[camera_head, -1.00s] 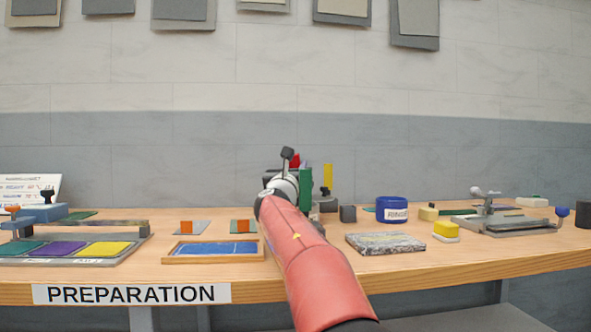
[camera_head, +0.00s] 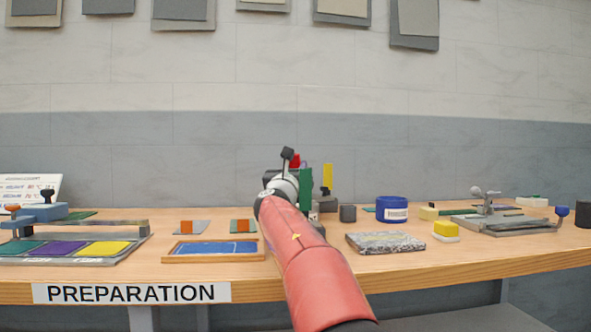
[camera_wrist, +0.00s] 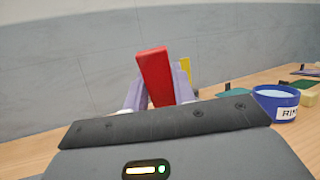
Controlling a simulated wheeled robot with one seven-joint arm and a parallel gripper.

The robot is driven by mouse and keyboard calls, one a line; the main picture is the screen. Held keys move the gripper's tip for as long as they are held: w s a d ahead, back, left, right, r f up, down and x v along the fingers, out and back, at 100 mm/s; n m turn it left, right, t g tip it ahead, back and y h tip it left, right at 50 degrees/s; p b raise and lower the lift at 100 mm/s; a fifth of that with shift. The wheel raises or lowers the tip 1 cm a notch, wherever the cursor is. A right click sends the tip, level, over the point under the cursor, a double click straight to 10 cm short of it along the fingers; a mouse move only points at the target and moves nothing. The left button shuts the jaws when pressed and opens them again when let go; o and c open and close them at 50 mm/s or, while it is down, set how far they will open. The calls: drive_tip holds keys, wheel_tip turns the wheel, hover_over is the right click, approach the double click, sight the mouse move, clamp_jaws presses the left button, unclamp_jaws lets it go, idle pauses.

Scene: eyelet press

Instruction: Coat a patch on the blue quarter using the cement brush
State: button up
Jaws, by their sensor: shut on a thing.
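My gripper (camera_wrist: 158,92) is shut on a red upright block-like piece (camera_wrist: 154,72), which looks like the handle of the cement brush. The piece leans slightly in the wrist view, and its lower end is hidden behind my wrist housing. In the head view its red top (camera_head: 295,160) shows just beyond my arm, which hides most of the gripper. The brush tip cannot be seen. A flat blue piece (camera_head: 215,248), apparently the blue quarter, lies in a shallow wooden-framed tray on the bench, left of my arm and apart from the gripper.
A blue labelled pot (camera_head: 391,209) stands right of my arm, also in the wrist view (camera_wrist: 278,104). A yellow upright piece (camera_head: 328,177) stands behind. A speckled slab (camera_head: 385,243), a yellow block (camera_head: 446,229) and a coloured pad tray (camera_head: 125,262) are on the bench (camera_head: 300,283).

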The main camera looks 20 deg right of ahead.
drive_tip(key=shift+w+f, duration=0.1)
wheel_tip(320, 180, up, 7)
drive_tip(key=p, duration=0.6)
drive_tip(key=shift+p, duration=0.4)
idle(0.5)
